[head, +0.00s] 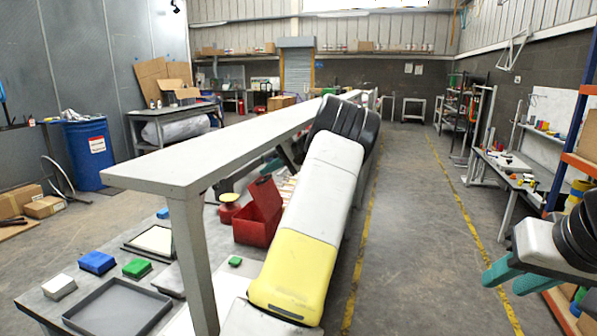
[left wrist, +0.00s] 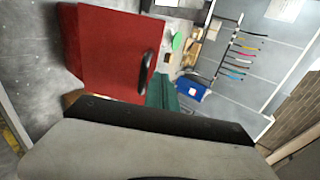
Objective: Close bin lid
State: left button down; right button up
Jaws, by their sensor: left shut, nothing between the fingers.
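The red bin (head: 256,228) stands on the bench under the long raised shelf. Its red lid (head: 266,196) is up, tilted open. In the left wrist view a red panel, which looks like the lid (left wrist: 108,55), fills the upper left, with a dark handle (left wrist: 147,70) at its right edge. My left gripper (left wrist: 162,80) is shut and empty beside that edge; I cannot tell whether it touches. In the head view my left gripper (head: 272,166) is mostly hidden behind my arm and the shelf. My right gripper (head: 512,278) is open and empty at the far right.
The grey raised shelf (head: 225,150) and its front post (head: 190,262) stand close to the bin. The floor aisle at right is clear.

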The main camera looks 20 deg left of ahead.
pick_arm(q)
jog(key=shift+a+f, duration=0.1)
jog(key=shift+a, duration=0.5)
dwell(0.3)
